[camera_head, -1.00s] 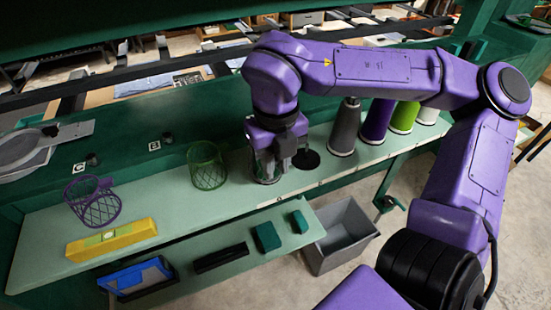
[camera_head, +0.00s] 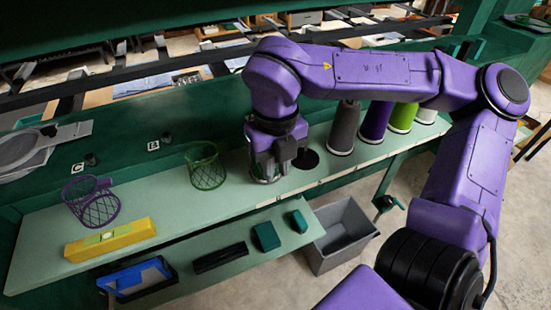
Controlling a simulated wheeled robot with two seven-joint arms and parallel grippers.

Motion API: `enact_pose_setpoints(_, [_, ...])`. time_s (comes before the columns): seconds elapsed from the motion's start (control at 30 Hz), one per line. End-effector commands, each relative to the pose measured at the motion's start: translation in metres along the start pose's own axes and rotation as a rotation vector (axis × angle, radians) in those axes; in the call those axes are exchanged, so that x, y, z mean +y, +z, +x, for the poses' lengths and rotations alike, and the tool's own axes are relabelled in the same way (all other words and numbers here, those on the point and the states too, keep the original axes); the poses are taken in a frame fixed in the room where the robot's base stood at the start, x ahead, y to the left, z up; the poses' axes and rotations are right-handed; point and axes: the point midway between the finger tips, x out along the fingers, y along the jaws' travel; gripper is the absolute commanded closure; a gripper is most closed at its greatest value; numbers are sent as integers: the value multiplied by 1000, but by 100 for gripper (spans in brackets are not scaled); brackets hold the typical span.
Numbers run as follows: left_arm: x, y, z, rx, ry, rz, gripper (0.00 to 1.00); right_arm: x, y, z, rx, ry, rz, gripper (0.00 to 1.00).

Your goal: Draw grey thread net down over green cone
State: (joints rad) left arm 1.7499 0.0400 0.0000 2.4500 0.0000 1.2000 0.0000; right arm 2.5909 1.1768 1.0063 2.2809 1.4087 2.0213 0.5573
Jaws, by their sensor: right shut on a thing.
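The green cone (camera_head: 403,117) stands upright in the row at the right of the pale green shelf, between a purple cone and a white one. My right gripper (camera_head: 269,164) points down at the shelf, well left of the green cone. It is shut on the grey thread net (camera_head: 265,179), which shows as a grey ring shape low around the fingers. The fingertips and most of the net are hidden by the gripper body. My left gripper is out of view.
A green net (camera_head: 207,172) and a purple net (camera_head: 92,206) stand on the shelf (camera_head: 150,205) to the left, with a yellow box (camera_head: 110,239). Grey (camera_head: 343,126) and purple (camera_head: 374,122) cones stand between my gripper and the green cone. A grey bin (camera_head: 343,237) is below.

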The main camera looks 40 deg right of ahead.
Motion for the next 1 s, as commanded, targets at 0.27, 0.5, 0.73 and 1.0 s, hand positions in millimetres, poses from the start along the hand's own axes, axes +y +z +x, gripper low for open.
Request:
enact_pose_setpoints(0.27, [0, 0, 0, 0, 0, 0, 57, 0, 0, 0, 0, 0, 0, 49])
enact_pose_setpoints(0.5, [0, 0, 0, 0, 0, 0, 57, 0, 0, 0, 0, 0, 0, 49])
enact_pose_setpoints(0.73, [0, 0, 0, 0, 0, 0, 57, 0, 1, -33, -6, 1, 3, 49])
enact_pose_setpoints(1.0, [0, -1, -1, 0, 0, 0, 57, 0, 1, -92, -4, 0, 2, 49])
